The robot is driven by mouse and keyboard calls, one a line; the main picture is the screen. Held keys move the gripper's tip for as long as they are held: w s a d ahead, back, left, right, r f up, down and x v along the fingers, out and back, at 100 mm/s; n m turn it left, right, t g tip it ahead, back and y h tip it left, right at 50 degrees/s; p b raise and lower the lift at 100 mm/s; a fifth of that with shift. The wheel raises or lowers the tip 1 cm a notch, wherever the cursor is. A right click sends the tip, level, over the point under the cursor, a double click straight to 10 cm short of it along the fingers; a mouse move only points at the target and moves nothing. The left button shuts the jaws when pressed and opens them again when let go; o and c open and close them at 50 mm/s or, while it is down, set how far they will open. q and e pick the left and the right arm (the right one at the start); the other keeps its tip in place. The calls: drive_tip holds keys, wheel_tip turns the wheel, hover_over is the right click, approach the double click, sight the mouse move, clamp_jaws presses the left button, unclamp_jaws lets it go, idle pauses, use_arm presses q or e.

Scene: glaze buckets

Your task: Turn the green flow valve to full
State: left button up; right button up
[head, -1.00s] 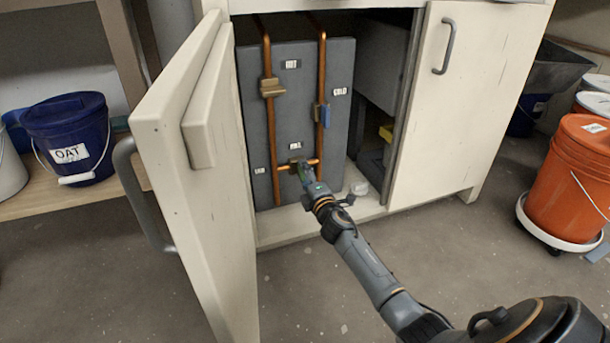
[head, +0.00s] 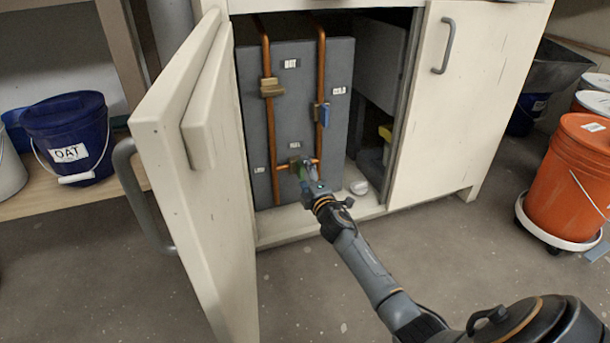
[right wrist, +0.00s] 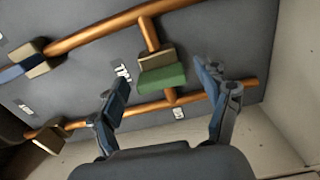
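The green flow valve (head: 296,165) is a small green handle on a tan block, on the short copper cross pipe low on the grey panel. In the right wrist view the green handle (right wrist: 163,79) lies between the two fingers. My right gripper (right wrist: 161,72) is open, with a clear gap on each side of the handle. In the head view my right gripper (head: 305,172) reaches into the cabinet just in front of the valve and partly hides it. My left gripper is out of view.
A tan valve handle (head: 271,88) is on the left pipe and a blue one (head: 322,113) on the right pipe. The open cabinet door (head: 197,170) stands left of my arm. A small pale object (head: 359,187) lies on the cabinet floor. An orange bucket (head: 572,175) stands at the right.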

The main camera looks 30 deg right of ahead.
drive_tip(key=v, duration=1.2)
idle(0.5)
